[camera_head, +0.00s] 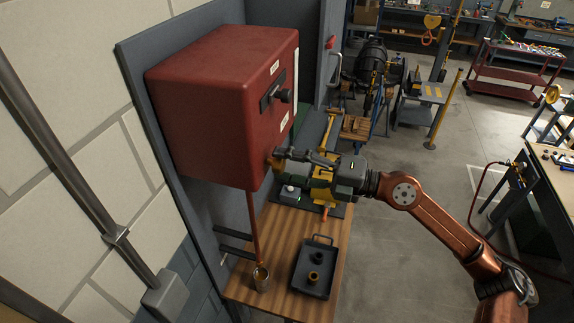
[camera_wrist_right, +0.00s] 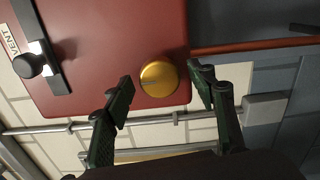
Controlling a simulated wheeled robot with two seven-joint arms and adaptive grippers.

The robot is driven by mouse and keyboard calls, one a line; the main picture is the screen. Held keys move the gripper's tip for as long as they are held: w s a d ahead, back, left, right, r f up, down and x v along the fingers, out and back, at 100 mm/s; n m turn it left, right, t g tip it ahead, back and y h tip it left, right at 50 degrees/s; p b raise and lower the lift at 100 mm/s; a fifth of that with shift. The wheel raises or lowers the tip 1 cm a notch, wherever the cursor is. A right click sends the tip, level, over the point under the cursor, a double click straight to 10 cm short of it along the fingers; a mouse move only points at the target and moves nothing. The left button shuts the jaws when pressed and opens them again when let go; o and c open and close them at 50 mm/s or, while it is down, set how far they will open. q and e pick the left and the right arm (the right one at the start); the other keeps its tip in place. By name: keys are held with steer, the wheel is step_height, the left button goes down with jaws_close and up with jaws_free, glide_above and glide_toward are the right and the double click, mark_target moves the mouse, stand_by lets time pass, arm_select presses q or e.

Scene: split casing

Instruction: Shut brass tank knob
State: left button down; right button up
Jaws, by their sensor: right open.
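The brass knob (camera_wrist_right: 159,78) is round and sits on the lower front of the red tank (camera_wrist_right: 100,30). In the head view the red tank (camera_head: 215,95) hangs on a grey panel, and the knob (camera_head: 271,162) is partly hidden by my right gripper. My right gripper (camera_head: 284,157) is at the knob. In the right wrist view its fingers (camera_wrist_right: 163,88) are open, one on each side of the knob, with gaps showing between them and it. My left gripper is not in view.
A black slider with a dark knob (camera_wrist_right: 32,64) is on the tank's front. A pipe (camera_head: 253,225) runs down from the tank toward a metal cup (camera_head: 261,279) on the wooden table (camera_head: 239,291). A black tray (camera_head: 301,284) holds dark parts.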

steer(key=shift+d, duration=0.1)
steer(key=v, duration=1.1)
steer(key=shift+s+d, duration=0.2)
steer(key=shift+d, duration=0.15)
